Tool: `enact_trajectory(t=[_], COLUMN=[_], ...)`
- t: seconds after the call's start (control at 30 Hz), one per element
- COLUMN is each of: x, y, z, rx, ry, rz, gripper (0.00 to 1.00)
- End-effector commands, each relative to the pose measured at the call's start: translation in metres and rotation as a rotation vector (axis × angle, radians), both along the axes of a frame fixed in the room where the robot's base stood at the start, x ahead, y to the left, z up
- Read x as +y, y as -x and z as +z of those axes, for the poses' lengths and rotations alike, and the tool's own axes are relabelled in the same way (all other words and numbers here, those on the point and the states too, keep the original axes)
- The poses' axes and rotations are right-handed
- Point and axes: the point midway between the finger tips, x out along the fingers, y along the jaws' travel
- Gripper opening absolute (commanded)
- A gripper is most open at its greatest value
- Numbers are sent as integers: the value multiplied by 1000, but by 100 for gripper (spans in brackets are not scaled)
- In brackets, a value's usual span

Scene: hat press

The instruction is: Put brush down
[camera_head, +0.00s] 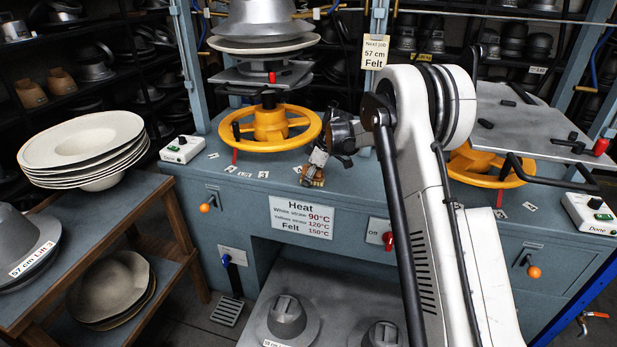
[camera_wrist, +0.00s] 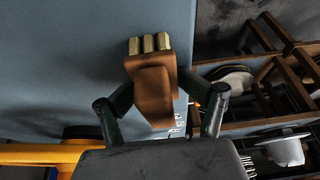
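The brush (camera_head: 312,178) has a brown body and shows at the front part of the blue-grey press table (camera_head: 255,190). In the wrist view the brush (camera_wrist: 152,92) has three brass-coloured blocks at its far end. My gripper (camera_wrist: 157,88) has one dark finger on each side of the brown body, and both fingertips appear to press against it. In the head view my gripper (camera_head: 319,160) is just above the brush, low over the table. I cannot tell whether the brush touches the tabletop.
A yellow handwheel (camera_head: 270,127) under the left press is close left of the gripper; another yellow wheel (camera_head: 485,166) is to the right. A heat sign (camera_head: 304,217) is on the table's front. A wooden side rack (camera_head: 150,215) holds white hats (camera_head: 82,148). Small labels lie on the tabletop.

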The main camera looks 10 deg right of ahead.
Motion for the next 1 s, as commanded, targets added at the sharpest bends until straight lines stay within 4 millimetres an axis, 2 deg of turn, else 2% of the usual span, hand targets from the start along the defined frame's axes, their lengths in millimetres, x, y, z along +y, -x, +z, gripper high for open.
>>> enact_trajectory(t=[0.37,0.57,0.67,1.0], x=[-3,-3,-7,-30], y=[1,0,2,15], z=[-1,10,24,89], rx=[1,1,0,-1], ry=[4,3,3,2], rz=[-4,-4,-4,-4], gripper=[50,50,50,50])
